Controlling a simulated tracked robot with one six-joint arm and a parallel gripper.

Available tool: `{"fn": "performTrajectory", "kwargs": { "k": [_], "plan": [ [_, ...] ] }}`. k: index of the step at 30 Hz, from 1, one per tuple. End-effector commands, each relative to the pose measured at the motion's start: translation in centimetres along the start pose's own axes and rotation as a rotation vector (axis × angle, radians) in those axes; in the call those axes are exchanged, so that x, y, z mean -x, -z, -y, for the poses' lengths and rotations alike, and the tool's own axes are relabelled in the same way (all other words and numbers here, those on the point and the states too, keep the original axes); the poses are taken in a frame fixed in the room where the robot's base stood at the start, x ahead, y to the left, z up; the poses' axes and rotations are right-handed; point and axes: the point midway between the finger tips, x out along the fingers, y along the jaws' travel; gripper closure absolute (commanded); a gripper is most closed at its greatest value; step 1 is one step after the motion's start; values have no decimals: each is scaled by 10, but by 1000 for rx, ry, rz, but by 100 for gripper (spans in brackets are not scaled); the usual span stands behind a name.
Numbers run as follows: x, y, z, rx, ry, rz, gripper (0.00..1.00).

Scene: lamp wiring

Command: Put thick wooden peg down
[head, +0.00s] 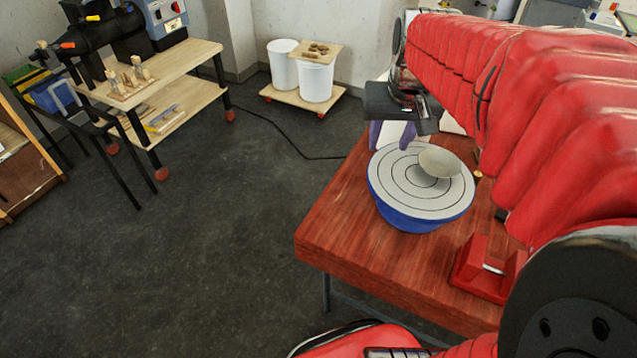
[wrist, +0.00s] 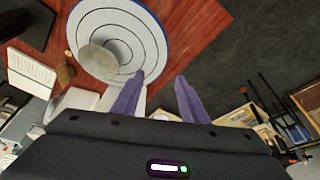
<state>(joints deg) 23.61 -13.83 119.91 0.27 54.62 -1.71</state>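My gripper (wrist: 160,77) has two purple fingers spread apart, with nothing visible between them. In the head view my gripper (head: 392,138) hangs by the far edge of the disc. No thick wooden peg can be made out for certain. A small brown upright piece (wrist: 66,73) stands on the table left of the disc in the wrist view; I cannot tell whether it is the peg. The white ringed disc (head: 395,185) on a blue base carries a rounded grey-beige piece (head: 440,162), which also shows in the wrist view (wrist: 97,61).
The reddish wooden table (head: 345,225) has free room at its front left. A red block-like fixture (head: 478,270) stands near its right front. A wooden cart (head: 180,70) and white bins (head: 315,82) stand farther back on open dark floor.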

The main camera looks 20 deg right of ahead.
Motion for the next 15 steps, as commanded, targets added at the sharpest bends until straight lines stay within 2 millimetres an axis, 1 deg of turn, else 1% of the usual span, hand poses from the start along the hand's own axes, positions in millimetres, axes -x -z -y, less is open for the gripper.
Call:
{"fn": "performTrajectory", "kwargs": {
  "k": [1,6,9,15],
  "plan": [
    [7,-11,14,30,11,-15,60],
    [21,-46,50,114,44,-52,60],
    [27,-69,68,163,65,-73,60],
    [35,-116,96,259,110,-114,60]
  ]
}}
